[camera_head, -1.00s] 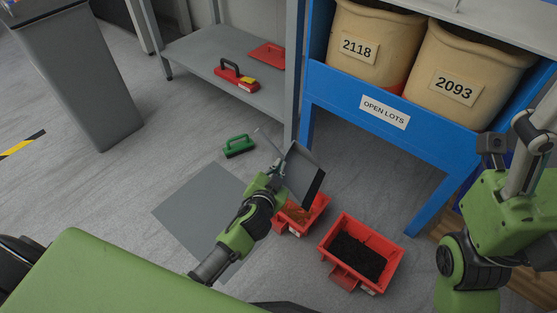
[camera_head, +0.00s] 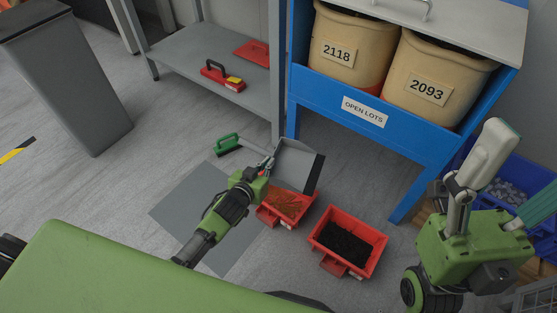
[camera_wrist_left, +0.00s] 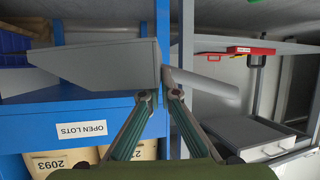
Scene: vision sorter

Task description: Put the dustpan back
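The grey dustpan (camera_head: 297,165) is held off the floor, just behind a red bin of orange-brown material, with its open inner face visible in the head view. In the left wrist view, the fingers (camera_wrist_left: 160,97) come together on the handle (camera_wrist_left: 205,88), and the grey pan (camera_wrist_left: 95,68) extends to the left.
A green brush (camera_head: 228,143) lies on the floor beside a grey mat (camera_head: 180,212). Red bins (camera_head: 285,203) (camera_head: 346,242) stand in front of a blue bench (camera_head: 365,112). A grey shelf (camera_head: 190,50) holds a red-and-black tool (camera_head: 222,77) and red tray (camera_head: 250,52). A grey bin (camera_head: 70,85) stands left.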

